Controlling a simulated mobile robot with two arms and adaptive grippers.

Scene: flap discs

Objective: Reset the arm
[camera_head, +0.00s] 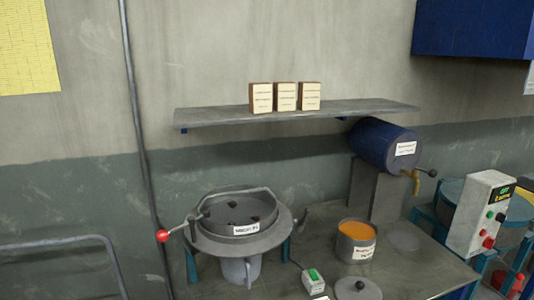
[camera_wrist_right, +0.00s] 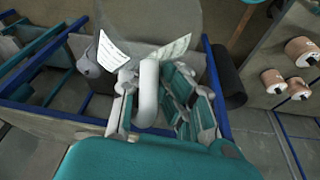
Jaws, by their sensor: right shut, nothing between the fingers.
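My right gripper (camera_wrist_right: 152,78) shows in the right wrist view, with its teal body at the bottom and grey-and-teal finger links in the middle. It is shut with nothing held. A pale rounded bar (camera_wrist_right: 148,92) shows among the finger links; I cannot tell what it belongs to. Neither gripper can be made out in the head view, and my left gripper is in no view.
In the head view, a round machine (camera_head: 240,222) with a red-knobbed lever stands over a grey jug (camera_head: 241,271). An orange-filled pot (camera_head: 356,241), a blue drum (camera_head: 385,146) and a control box (camera_head: 480,213) stand to its right. A shelf (camera_head: 215,117) holds three boxes (camera_head: 285,97).

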